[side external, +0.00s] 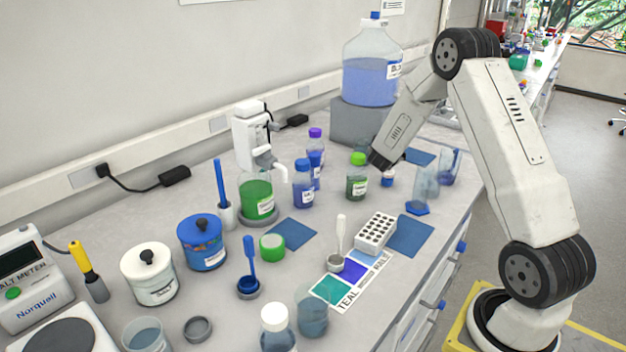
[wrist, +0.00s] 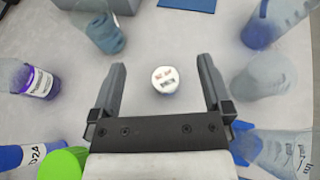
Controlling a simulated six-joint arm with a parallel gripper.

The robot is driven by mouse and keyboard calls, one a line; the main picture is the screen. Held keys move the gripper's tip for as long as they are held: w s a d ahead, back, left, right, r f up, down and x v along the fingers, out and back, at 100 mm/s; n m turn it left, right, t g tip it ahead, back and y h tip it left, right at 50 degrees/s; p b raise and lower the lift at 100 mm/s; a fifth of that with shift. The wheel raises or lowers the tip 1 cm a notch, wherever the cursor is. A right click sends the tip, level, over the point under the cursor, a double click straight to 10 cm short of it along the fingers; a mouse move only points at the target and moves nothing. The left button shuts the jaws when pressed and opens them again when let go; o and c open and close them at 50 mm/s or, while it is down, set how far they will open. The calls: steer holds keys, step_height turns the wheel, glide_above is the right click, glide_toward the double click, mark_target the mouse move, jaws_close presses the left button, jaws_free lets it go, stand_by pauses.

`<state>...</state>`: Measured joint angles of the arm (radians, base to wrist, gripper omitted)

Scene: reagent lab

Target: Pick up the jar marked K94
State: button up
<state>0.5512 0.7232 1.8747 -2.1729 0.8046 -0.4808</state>
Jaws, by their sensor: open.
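A small jar with a white lid (wrist: 165,79) stands upright on the bench between my open fingers in the wrist view. Its lid carries dark and red print that I cannot read surely. A small blue jar with a pale top (side external: 387,178), apparently the same one, shows below my wrist in the side view. My gripper (wrist: 162,64) is open and empty, above the jar, with a finger on each side and clear space around the lid. In the side view its fingers are mostly hidden by the arm's end.
A green-capped bottle (side external: 357,178) stands close left of the small jar. Bottles with blue-purple liquid (side external: 303,185) stand farther left. Clear beakers, one (side external: 425,185), stand to the right. A large carboy (side external: 372,65) on a grey block is behind. Blue mats (side external: 410,237) lie on the bench.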

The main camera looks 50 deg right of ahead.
mark_target(388, 174)
steer(key=shift+f, duration=0.15)
steer(key=shift+f, duration=2.75)
steer(key=shift+f, duration=0.45)
steer(key=shift+d+f, duration=0.25)
steer(key=shift+x, duration=2.25)
steer(key=shift+w, duration=0.1)
jaws_close()
